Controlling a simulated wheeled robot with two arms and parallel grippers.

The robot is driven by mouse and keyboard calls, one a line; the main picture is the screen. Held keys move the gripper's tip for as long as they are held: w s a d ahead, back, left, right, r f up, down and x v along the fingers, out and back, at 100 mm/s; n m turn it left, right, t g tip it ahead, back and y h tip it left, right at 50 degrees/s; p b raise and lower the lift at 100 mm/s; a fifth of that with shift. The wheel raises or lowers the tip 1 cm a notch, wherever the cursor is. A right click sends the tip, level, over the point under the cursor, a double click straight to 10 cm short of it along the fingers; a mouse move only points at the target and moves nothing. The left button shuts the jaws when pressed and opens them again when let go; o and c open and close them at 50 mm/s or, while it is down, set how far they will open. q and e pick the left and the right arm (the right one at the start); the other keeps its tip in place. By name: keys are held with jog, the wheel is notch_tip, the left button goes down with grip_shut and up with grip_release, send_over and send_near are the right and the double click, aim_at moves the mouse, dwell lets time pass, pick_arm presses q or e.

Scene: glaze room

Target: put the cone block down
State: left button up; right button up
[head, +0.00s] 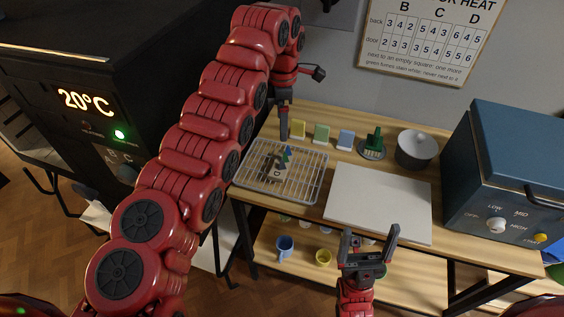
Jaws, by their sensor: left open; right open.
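What looks like the cone block (285,155), a small piece with green and blue pointed parts, is on the wire rack (311,186) at the left of the table. Its base is hard to make out beside a dark flat piece on the rack. My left gripper (284,126) points down just behind the block, near the rack's back edge. It is open and appears apart from the block. My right gripper (369,245) is open and empty, in front of the table's front edge, below the white board.
Yellow, green and blue tiles (321,133) stand behind the rack. The white board (378,202) is bare. Cups (285,246) are on the lower shelf. A black kiln (90,90) stands left.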

pick_arm(q)
jog(key=p, duration=0.1)
send_near(282, 158)
jog(key=s+r, duration=0.3)
notch_tip(282, 158, down, 4)
jog(key=shift+s+f, duration=0.1)
jog(key=shift+f, duration=0.35)
jog(key=f+p, duration=0.2)
jog(key=f, duration=0.1)
jog(key=shift+w+f, duration=0.2)
jog(key=shift+f, duration=0.1)
jog(key=shift+f+p, duration=0.3)
jog(key=shift+f, duration=0.35)
jog(key=shift+c, duration=0.3)
grip_shut()
